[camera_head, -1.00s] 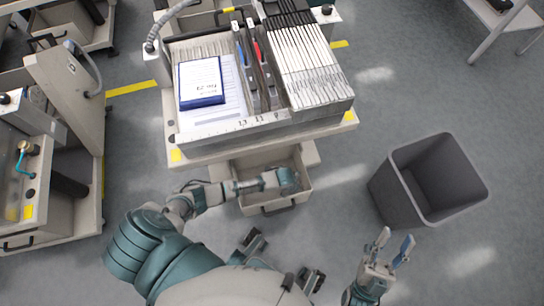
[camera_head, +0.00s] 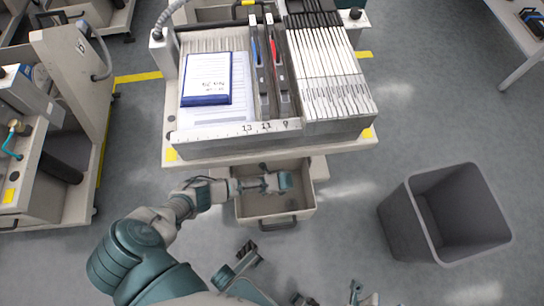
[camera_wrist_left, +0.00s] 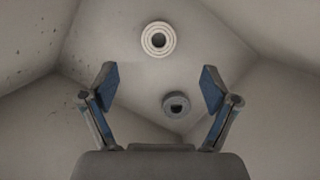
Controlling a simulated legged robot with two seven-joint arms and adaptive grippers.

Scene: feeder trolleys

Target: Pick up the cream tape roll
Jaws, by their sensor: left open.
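The cream tape roll (camera_wrist_left: 157,40) lies flat in the drawer, near the upper middle of the left wrist view. It is beyond my open left fingertips and apart from them. My left gripper (camera_wrist_left: 160,82) is open and empty, pointing down into the drawer; in the head view it (camera_head: 284,181) hangs over the open drawer (camera_head: 273,221) below the trolley. In the head view the tape roll cannot be made out. My right gripper (camera_head: 364,294) shows only its fingertips at the bottom edge, spread apart and empty.
A dark grey roll (camera_wrist_left: 177,104) lies in the drawer, between and below the left fingers in the wrist view. The drawer walls are close around. The trolley top (camera_head: 270,150) overhangs behind. A grey bin (camera_head: 445,215) stands on the floor at right.

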